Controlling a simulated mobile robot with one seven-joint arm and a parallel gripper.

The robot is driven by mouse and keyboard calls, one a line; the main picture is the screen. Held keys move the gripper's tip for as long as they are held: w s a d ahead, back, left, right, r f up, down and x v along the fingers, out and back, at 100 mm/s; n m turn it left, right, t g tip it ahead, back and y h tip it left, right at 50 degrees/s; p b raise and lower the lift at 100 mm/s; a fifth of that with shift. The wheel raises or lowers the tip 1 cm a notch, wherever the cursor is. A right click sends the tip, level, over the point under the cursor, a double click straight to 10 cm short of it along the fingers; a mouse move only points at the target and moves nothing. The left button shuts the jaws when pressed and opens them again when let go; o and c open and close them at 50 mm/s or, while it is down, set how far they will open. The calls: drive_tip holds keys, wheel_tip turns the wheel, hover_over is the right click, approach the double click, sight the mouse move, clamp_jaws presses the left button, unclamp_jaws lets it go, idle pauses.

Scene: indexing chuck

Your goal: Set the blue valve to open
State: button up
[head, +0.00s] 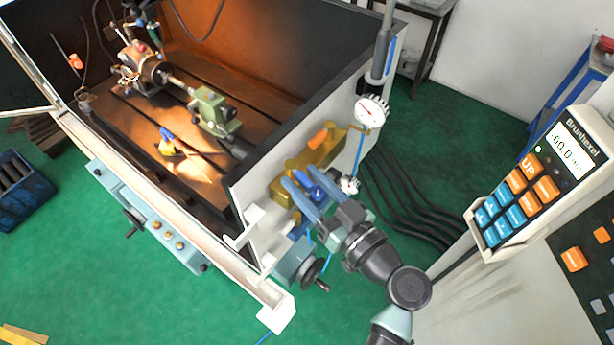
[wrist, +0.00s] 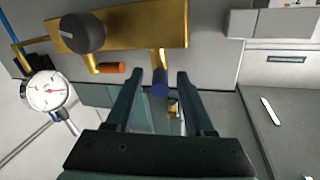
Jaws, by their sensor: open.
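The blue valve handle (wrist: 160,84) is on a brass branch under the brass manifold, on the side of the machine. In the wrist view it lies between my gripper's two fingers (wrist: 157,85), with a gap on each side. My gripper (head: 300,183) is open and reaches to the manifold in the head view, where a blue part (head: 317,174) shows close to the fingers. The handle is seen nearly end-on, so I cannot tell its exact turn.
The brass manifold (wrist: 130,28) also bears a black knob (wrist: 83,33) and an orange handle (wrist: 111,68). A dial gauge (wrist: 46,90) is beside it. In the head view, a pendant (head: 540,180) reads about -60.0. A black handwheel (head: 314,272) is below the gripper.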

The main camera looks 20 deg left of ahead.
clamp_jaws()
idle(0.3)
drive_tip(key=b, duration=0.2)
drive_tip(key=n+g+b, duration=0.1)
drive_tip(key=shift+w+d+f+y+b, duration=0.2)
drive_tip(key=shift+f+y+b, duration=0.1)
drive_tip(key=shift+y+b, duration=0.1)
drive_tip(key=n+g+b, duration=0.1)
drive_tip(key=g+b, duration=0.1)
drive_tip(key=b, duration=0.1)
drive_tip(key=n+g+y+b, duration=0.1)
drive_tip(key=b, duration=0.2)
drive_tip(key=shift+w+d+r+g+y, duration=0.2)
drive_tip(key=shift+w+g+y, duration=0.1)
drive_tip(key=shift+w+g, duration=0.1)
drive_tip(key=shift+a+r, duration=0.1)
